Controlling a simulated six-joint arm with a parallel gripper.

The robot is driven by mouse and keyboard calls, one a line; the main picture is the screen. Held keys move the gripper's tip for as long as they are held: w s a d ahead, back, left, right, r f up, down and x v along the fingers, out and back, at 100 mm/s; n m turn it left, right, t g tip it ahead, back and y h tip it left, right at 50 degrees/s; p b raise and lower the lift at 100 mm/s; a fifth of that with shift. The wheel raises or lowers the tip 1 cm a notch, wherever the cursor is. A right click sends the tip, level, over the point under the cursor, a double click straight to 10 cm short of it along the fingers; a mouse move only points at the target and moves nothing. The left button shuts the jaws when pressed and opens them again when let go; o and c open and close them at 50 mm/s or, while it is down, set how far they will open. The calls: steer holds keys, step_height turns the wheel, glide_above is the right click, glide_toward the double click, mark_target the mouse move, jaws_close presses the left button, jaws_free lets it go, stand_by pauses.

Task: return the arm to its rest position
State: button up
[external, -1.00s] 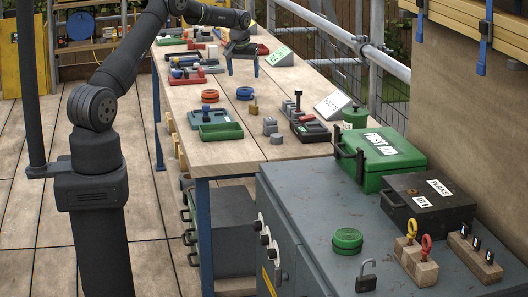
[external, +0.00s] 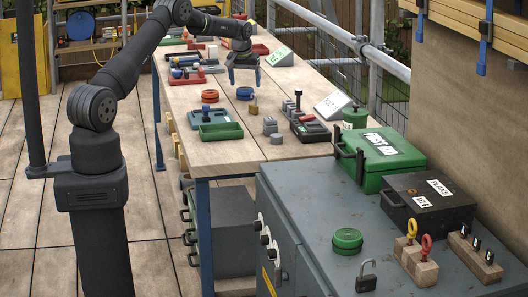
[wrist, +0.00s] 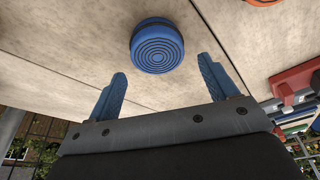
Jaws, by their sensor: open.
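My gripper (external: 244,80) hangs fingers-down over the long workbench, with its two blue fingers spread apart and nothing between them. In the external view a blue round tub (external: 245,94) stands on the bench just below and beyond the fingertips' level. In the wrist view the tub, with its ringed top (wrist: 157,48), lies ahead of the two open fingers (wrist: 162,82), apart from them.
An orange round tub (external: 210,96) stands left of the blue one. A green tray (external: 221,131), red trays and small grey pieces lie on the bench (external: 215,154). A scaffold rail (external: 340,44) runs along its right side. A green first aid box (external: 388,158) sits on the near cabinet.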

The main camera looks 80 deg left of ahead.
steer(key=w+d+r, duration=0.3)
steer(key=d+r, duration=0.4)
steer(key=d, duration=0.4)
step_height(320, 180, up, 7)
steer(key=w+d+m, duration=0.3)
steer(key=w+d, duration=0.1)
steer(key=d, duration=0.8)
steer(key=w+d+m+h, duration=0.1)
steer(key=w+d+m, duration=0.2)
steer(key=d, duration=1)
steer(key=w+d+m+t+h, duration=0.1)
steer(key=w+d+m, duration=0.2)
steer(key=d, duration=0.9)
steer(key=w, duration=0.3)
steer(key=shift+d+m, duration=0.2)
steer(key=shift+m, duration=0.2)
steer(key=shift+a, duration=0.15)
steer(key=s+a+n, duration=0.2)
steer(key=a, duration=0.8)
steer(key=s+a+n+y, duration=0.1)
steer(key=s+a+n, duration=0.1)
steer(key=a, duration=0.9)
steer(key=shift+s+a+n, duration=0.2)
steer(key=shift+s+n, duration=0.2)
steer(key=shift+n, duration=0.4)
